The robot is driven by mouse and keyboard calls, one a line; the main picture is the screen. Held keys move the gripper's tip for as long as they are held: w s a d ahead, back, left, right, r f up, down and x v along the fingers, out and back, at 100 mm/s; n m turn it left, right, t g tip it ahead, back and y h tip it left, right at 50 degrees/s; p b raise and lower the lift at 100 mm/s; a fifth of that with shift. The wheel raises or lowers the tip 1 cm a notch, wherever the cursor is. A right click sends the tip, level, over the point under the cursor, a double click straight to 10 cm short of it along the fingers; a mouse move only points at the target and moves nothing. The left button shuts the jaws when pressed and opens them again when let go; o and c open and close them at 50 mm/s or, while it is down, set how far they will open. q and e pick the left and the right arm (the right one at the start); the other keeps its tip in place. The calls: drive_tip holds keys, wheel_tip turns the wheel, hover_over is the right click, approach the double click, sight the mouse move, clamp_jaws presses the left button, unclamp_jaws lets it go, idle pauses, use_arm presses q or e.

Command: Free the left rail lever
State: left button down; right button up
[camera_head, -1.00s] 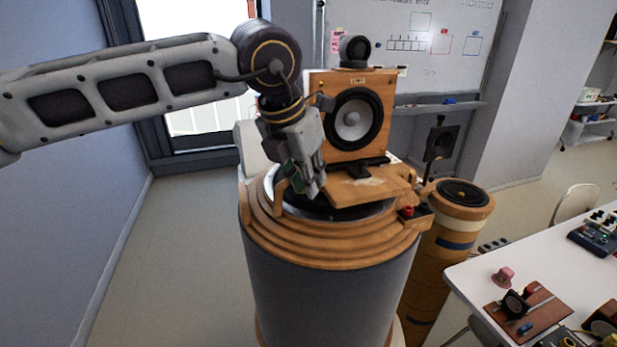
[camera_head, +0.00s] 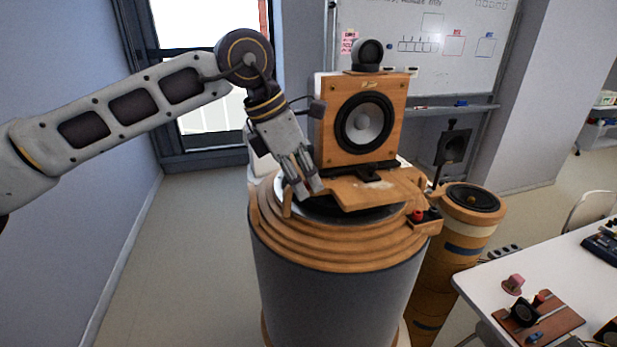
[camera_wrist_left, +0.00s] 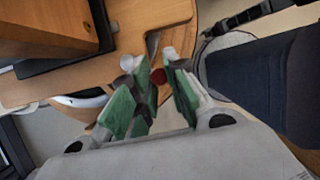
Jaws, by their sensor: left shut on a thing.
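My left gripper (camera_head: 309,192) reaches down to the top of the round grey and wooden cabinet (camera_head: 330,240), at the left edge of the wooden board (camera_head: 375,190). In the left wrist view its green-padded fingers (camera_wrist_left: 160,75) are close together, with a small dark red piece (camera_wrist_left: 157,76) showing between their tips. It is shut on what seems to be the left rail lever, mostly hidden by the fingers. A wooden post (camera_head: 287,204) stands just left of the fingers. The wooden speaker (camera_head: 362,120) stands upright behind the board on a black foot. My right gripper is out of view.
A red knob (camera_head: 417,215) sits at the cabinet's front right. A wooden column with a speaker cone (camera_head: 472,198) stands close on the right. A white table (camera_head: 490,272) with small parts is at lower right. The floor (camera_head: 190,270) at left is clear.

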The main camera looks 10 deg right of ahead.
use_arm(q)
drive_tip(key=shift+w+a+m, duration=0.1)
drive_tip(key=shift+m, duration=0.3)
drive_tip(key=shift+w+a+m+g+y+p, duration=0.15)
drive_tip(key=shift+w+a+m+g+p, duration=0.15)
drive_tip(key=shift+m+g+p, duration=0.55)
drive_tip(key=shift+w+a+m+g+y+p, duration=0.15)
drive_tip(key=shift+w+m+p, duration=0.35)
drive_tip(key=shift+m, duration=0.85)
drive_tip(key=shift+w+a+m+g+y+p, duration=0.1)
drive_tip(key=shift+w+a+m+g+p, duration=0.2)
drive_tip(key=shift+m+g+p, duration=0.55)
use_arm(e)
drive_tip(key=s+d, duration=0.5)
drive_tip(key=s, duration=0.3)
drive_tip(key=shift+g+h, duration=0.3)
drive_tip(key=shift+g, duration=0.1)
use_arm(q)
drive_tip(key=shift+m+t, duration=0.25)
drive_tip(key=shift+t, duration=0.2)
drive_tip(key=c, duration=1.4)
unclamp_jaws()
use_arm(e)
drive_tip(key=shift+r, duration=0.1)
use_arm(q)
drive_tip(key=shift+v, duration=6)
